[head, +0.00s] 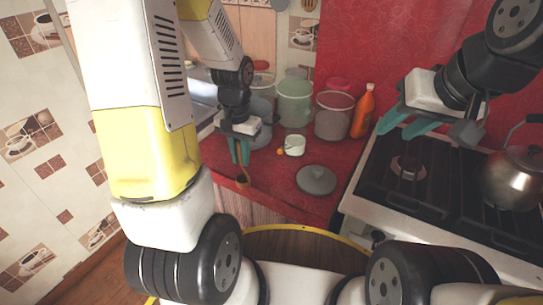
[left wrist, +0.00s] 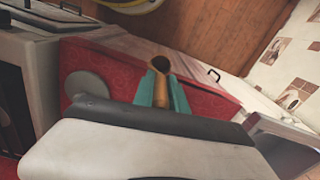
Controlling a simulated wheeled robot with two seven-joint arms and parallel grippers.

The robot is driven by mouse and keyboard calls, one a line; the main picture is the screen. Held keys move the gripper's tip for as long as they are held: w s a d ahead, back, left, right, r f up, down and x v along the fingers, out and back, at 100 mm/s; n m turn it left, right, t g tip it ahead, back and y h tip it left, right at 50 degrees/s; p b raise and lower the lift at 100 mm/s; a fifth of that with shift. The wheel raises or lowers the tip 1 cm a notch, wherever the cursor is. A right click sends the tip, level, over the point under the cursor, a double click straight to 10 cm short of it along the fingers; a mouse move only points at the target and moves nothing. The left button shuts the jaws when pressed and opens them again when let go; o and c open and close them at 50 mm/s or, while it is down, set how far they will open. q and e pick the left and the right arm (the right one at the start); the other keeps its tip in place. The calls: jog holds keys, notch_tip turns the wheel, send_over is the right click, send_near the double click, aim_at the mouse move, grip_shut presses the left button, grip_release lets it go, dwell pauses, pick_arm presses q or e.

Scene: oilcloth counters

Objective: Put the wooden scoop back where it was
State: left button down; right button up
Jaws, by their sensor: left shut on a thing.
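My left gripper (head: 240,160) is shut on the wooden scoop (head: 242,181) at the front left edge of the red counter (head: 275,188). The scoop hangs below the teal fingertips. In the left wrist view the scoop (left wrist: 161,66) shows its round, hollow brown end between the fingers of my left gripper (left wrist: 164,92), with the floor and the counter edge behind it. I cannot tell whether it touches the counter. My right gripper (head: 405,122) is over the back left of the stove, its teal fingers apart and nothing seen between them.
A green container (head: 295,103), a clear container (head: 333,117) and an orange bottle (head: 364,112) stand along the back. A white cup (head: 295,146) and a grey lid (head: 316,181) are on the counter. A stove (head: 405,205) with a kettle (head: 512,180) is at the right.

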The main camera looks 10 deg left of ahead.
pick_arm(q)
jog(key=shift+s+f, duration=0.2)
jog(key=shift+s, duration=0.3)
jog(key=shift+s+f, duration=0.2)
jog(key=shift+s, duration=0.3)
jog(key=shift+f, duration=0.15)
jog(key=w+d+f, duration=0.1)
jog(key=w+f, duration=0.1)
jog(key=w, duration=0.5)
jog(key=w+d+f, duration=0.2)
jog(key=w+f, duration=0.1)
jog(key=w, duration=0.5)
jog(key=shift+f, duration=0.15)
jog(key=c, duration=1.3)
grip_release()
jog(key=shift+c, duration=0.2)
